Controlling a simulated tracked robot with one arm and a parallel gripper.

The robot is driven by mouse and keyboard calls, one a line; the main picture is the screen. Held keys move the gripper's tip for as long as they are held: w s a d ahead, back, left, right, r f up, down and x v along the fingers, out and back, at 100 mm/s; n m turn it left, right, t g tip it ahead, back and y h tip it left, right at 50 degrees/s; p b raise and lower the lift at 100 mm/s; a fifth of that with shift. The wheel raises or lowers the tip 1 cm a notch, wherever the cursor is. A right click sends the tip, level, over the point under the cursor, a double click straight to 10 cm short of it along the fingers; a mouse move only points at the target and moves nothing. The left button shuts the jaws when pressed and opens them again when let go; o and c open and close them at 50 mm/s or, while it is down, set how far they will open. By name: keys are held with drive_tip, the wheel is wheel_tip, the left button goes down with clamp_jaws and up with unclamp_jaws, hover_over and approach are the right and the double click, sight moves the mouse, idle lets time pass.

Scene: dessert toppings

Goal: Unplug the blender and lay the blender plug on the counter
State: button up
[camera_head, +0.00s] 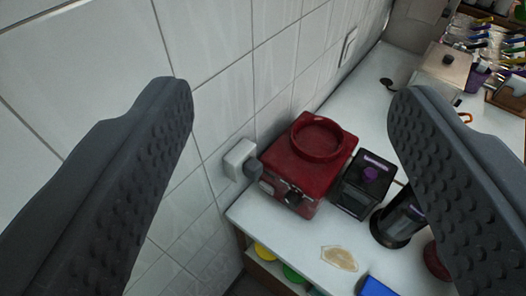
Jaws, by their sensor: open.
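A red blender base (309,165) with a round collar on top stands on the white counter (250,212), close to the tiled wall. A white wall outlet (239,159) sits just left of it. A dark plug (253,171) appears to be in the outlet, tight beside the blender; its cord cannot be made out. My gripper (291,96) is open and empty, its two dark studded fingers wide apart. The outlet, plug and blender show between the fingers, farther off and untouched. The right finger hides part of the counter.
A dark container with a purple knob (371,174) and a black cylinder (398,222) stand right of the blender. A beige smear (339,258) and a blue object (376,287) lie at the front. Counter behind the blender (362,101) is mostly clear. Yellow and green round items (292,272) sit on a lower shelf.

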drive_tip(key=w+d+f+t+h+b, duration=0.2)
drive_tip(key=w+d+f+t, duration=0.1)
drive_tip(key=w+d, duration=0.9)
drive_tip(key=w+a+f+n+t+y, duration=0.1)
drive_tip(key=w+a+f+n+y, duration=0.1)
drive_tip(key=w+f+n+y, duration=0.45)
drive_tip(key=n+g+y+b, duration=0.3)
drive_tip(key=n+g+y, duration=0.2)
drive_tip(key=g+y, duration=0.5)
approach(260, 173)
drive_tip(key=shift+w+a+f+m+t+y, duration=0.25)
drive_tip(key=shift+a+f+t+y, duration=0.1)
drive_tip(key=shift+a+f+t, duration=0.1)
drive_tip(key=x, duration=0.8)
drive_tip(key=shift+r, duration=0.15)
drive_tip(key=shift+w+a, duration=0.3)
drive_tip(key=shift+a, duration=0.15)
